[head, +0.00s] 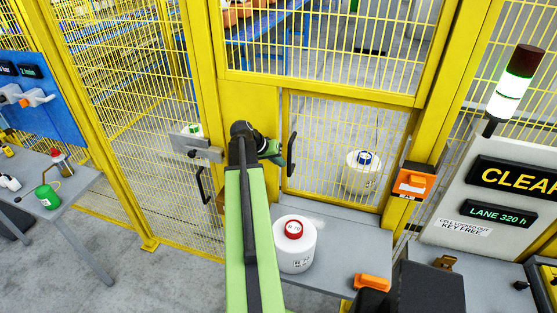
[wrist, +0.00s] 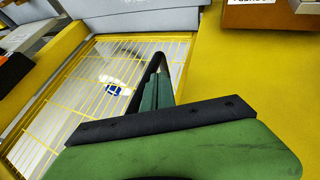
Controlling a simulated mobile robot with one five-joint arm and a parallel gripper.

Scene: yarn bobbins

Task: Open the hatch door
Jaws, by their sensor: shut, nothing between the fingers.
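The hatch door (head: 330,120) is a yellow-framed mesh panel in the yellow fence. It looks closed, and its mesh also shows in the wrist view (wrist: 75,112). A black bar handle (head: 291,155) stands upright at the door's left edge. My gripper (head: 281,154) is shut and empty, just left of the handle. In the wrist view the green fingers (wrist: 155,88) point toward the door's edge, close to a dark curved bar (wrist: 178,65) that looks like the handle. I cannot tell whether the fingers touch it.
A white bobbin with a red top (head: 294,246) stands on the grey shelf (head: 335,240) below the hatch. Another bobbin with a blue centre (head: 362,174) is behind the mesh. An orange device (head: 413,182) is on the right post. An orange block (head: 371,282) lies on the shelf.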

